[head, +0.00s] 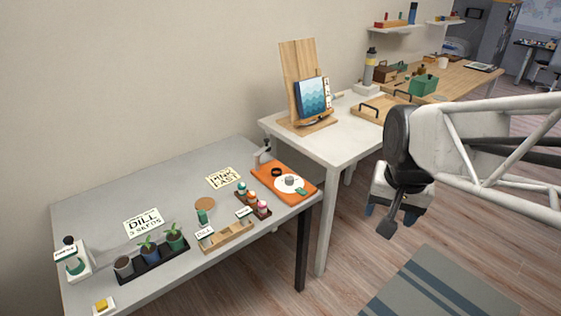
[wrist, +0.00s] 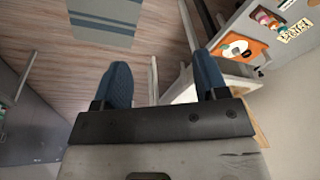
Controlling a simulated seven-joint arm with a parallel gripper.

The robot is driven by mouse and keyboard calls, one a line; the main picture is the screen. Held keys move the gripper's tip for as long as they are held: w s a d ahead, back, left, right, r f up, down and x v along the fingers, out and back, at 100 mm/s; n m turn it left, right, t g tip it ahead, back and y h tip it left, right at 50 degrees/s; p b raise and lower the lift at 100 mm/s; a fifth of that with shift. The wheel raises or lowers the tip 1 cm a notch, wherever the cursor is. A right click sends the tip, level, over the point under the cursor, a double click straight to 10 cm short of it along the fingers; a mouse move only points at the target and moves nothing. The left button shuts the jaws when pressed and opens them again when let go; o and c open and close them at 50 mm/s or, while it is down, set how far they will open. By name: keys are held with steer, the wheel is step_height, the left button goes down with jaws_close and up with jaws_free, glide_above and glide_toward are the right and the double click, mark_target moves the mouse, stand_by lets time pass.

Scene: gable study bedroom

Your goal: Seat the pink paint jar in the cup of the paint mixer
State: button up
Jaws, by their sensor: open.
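The pink paint jar (head: 262,207) stands at the near right end of a small dark rack on the grey table, beside an orange jar and a teal-topped jar. The paint mixer (head: 311,191) is an orange board behind and right of the rack. A white disc with a small grey cup (head: 290,181) sits on it; nothing pink shows in the cup. My gripper (head: 390,213) hangs over the floor, right of the table and well apart from jar and mixer. In the wrist view my gripper (wrist: 163,80) shows two blue fingers spread, with nothing between them. The mixer (wrist: 259,49) shows there at the upper right.
The grey table (head: 90,207) also holds potted plants, a wooden rack, a green jar and cards reading "PINK FAST" and "DILL". A white table (head: 345,146) with an easel stands behind, right of the mixer. The floor under my gripper is clear, with a striped rug (head: 430,285).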

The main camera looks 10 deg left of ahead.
steer(key=w+a+f+m, duration=0.1)
steer(key=w+a+m, duration=0.15)
steer(key=w, duration=0.35)
steer(key=w+a+f+m, duration=0.1)
steer(key=w+a+f, duration=0.1)
steer(key=w+a, duration=0.3)
steer(key=m+g, duration=0.2)
steer(key=m, duration=0.7)
glide_above(262, 203)
steer(key=f, duration=2.3)
steer(key=shift+d+f, duration=0.15)
steer(key=shift+d, duration=0.05)
steer(key=shift+a+f, duration=0.2)
steer(key=shift+f, duration=0.1)
steer(key=shift+f, duration=1.2)
steer(key=shift+f, duration=0.1)
